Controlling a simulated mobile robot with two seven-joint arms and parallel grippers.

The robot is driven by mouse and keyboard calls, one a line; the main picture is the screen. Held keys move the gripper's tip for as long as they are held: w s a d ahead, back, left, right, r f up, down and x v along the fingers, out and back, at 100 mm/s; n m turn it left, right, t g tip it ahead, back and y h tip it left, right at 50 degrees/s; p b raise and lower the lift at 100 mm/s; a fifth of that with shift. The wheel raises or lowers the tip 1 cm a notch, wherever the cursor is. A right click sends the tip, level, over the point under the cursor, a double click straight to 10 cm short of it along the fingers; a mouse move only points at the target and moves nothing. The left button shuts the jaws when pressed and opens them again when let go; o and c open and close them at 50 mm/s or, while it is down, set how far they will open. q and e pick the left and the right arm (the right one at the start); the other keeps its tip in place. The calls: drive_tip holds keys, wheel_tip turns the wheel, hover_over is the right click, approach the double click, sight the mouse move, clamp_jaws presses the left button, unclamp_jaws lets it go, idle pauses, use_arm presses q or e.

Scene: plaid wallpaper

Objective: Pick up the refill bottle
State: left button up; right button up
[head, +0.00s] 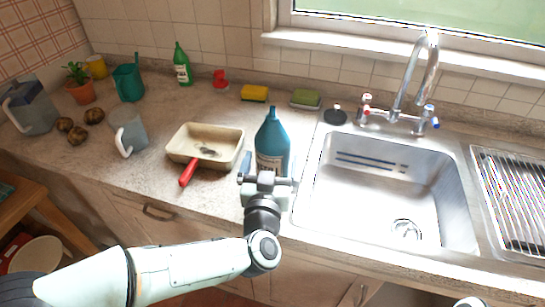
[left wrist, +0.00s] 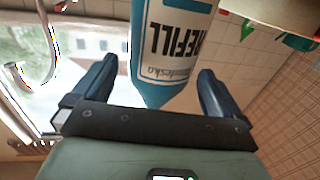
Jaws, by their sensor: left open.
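The refill bottle (head: 272,139) is a blue bottle with a tapered top and a white label. It stands upright on the counter, just left of the sink. In the left wrist view the refill bottle (left wrist: 172,40) appears upside down, with "REFILL" on its label. My left gripper (head: 268,173) is open at the front of the bottle and hides its lower part. In the left wrist view the bottle shows between the two spread fingers of the left gripper (left wrist: 156,70); I cannot tell whether they touch it.
A cream pan (head: 226,137) with a red handle (head: 188,172) stands close on the bottle's left. The steel sink (head: 318,190) and tap (head: 405,80) are on its right. A yellow sponge (head: 254,93) and a green sponge (head: 305,98) lie behind it.

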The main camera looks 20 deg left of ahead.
use_arm(q)
drive_tip(key=w, duration=0.2)
drive_tip(key=w+a, duration=0.1)
drive_tip(key=w, duration=0.2)
drive_tip(key=shift+r, duration=0.1)
drive_tip(key=c, duration=1)
wheel_tip(320, 180, up, 19)
drive_tip(key=p, duration=0.7)
hover_over(273, 107)
drive_tip(key=shift+r, duration=0.1)
drive_tip(key=shift+a+r+p, duration=0.2)
drive_tip(key=shift+r+p, duration=0.1)
drive_tip(key=shift+r, duration=0.05)
drive_tip(key=w+a+f, duration=0.1)
drive_tip(key=w+a, duration=0.1)
drive_tip(key=a, duration=0.5)
drive_tip(key=w+a+f, duration=0.2)
drive_tip(key=w+a, duration=0.1)
drive_tip(key=a, duration=0.4)
drive_tip(key=s+a+f, duration=0.2)
drive_tip(key=a+f, duration=0.7)
drive_tip(key=a, duration=0.4)
drive_tip(key=shift+a+f, duration=0.15)
use_arm(e)
wheel_tip(273, 107, up, 6)
drive_tip(key=s+g, duration=0.1)
drive_tip(key=s, duration=0.1)
drive_tip(key=shift+s+r, duration=0.25)
